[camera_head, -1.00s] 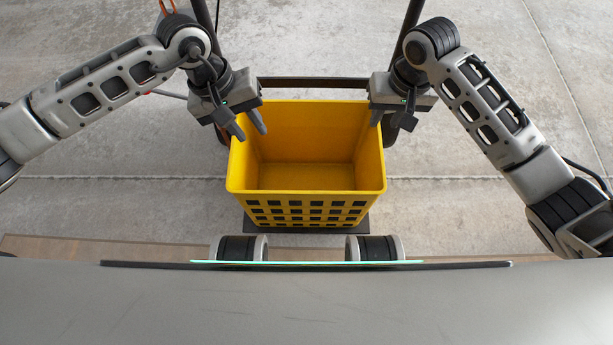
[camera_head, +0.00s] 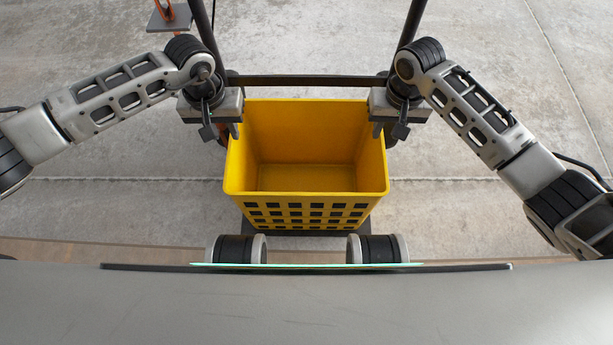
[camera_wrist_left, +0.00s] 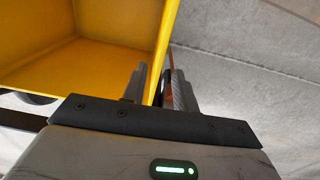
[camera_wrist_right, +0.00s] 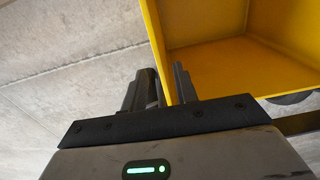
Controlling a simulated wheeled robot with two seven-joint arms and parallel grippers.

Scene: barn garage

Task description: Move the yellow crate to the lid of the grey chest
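The yellow crate (camera_head: 307,215) stands upright and empty, its open top up and its front pierced with rows of holes. My left gripper (camera_head: 235,132) is at its left wall and my right gripper (camera_head: 378,132) at its right wall, both towards the back. In the left wrist view a wall of the crate (camera_wrist_left: 115,25) runs between the two fingers (camera_wrist_left: 158,88). In the right wrist view the fingers (camera_wrist_right: 165,90) likewise straddle a wall of the crate (camera_wrist_right: 205,65). Whether either pair presses on its wall is unclear. No grey chest can be made out.
A dark frame with a crossbar (camera_head: 310,81) and two uprights stands just behind the crate. A small stand with an orange part (camera_head: 168,18) is at the upper left. Concrete floor (camera_head: 490,60) is open to the right.

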